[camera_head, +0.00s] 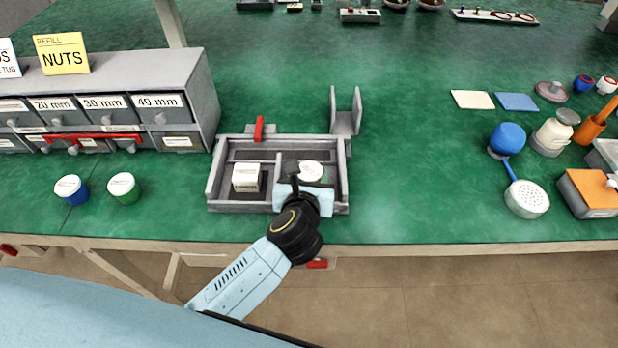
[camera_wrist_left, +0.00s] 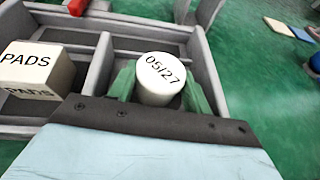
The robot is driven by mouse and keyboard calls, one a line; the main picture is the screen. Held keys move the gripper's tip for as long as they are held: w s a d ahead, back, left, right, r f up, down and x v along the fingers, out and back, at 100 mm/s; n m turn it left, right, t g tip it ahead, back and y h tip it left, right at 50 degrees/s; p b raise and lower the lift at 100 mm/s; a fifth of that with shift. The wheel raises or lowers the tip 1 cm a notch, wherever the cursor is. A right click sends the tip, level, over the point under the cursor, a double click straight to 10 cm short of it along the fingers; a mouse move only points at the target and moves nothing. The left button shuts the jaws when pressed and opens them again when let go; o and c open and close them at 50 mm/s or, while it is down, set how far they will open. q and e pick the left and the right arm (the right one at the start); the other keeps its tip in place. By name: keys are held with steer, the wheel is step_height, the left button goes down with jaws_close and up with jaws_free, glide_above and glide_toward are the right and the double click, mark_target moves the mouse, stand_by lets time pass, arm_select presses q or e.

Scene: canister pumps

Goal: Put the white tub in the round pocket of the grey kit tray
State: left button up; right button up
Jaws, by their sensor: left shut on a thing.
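The white tub (camera_head: 311,170) has a round white top, marked 05/27 in the left wrist view (camera_wrist_left: 160,75). My left gripper (camera_head: 306,180) is shut on it, with one green fingertip on each side of the tub in the wrist view (camera_wrist_left: 160,88). The tub is over or in the right front compartment of the grey kit tray (camera_head: 215,180), whose walls also show in the wrist view (camera_wrist_left: 100,65). I cannot tell whether it touches the tray floor. The round pocket is hidden by the tub and gripper. My right gripper is not in view.
A white PADS box (camera_head: 246,178) sits in the tray's left front compartment. A red clip (camera_head: 259,129) is at the back wall, and a grey bracket (camera_head: 346,122) stands behind the tray. Two white-lidded jars (camera_head: 123,187) stand left.

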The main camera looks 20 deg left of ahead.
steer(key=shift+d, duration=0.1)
arm_select(q)
steer(key=o, duration=0.6)
steer(key=shift+f, duration=0.1)
steer(key=o, duration=0.4)
steer(key=shift+o, duration=0.2)
steer(key=shift+r, duration=0.25)
steer(key=p+v, duration=0.1)
steer(key=v, duration=1.1)
steer(key=shift+p, duration=0.35)
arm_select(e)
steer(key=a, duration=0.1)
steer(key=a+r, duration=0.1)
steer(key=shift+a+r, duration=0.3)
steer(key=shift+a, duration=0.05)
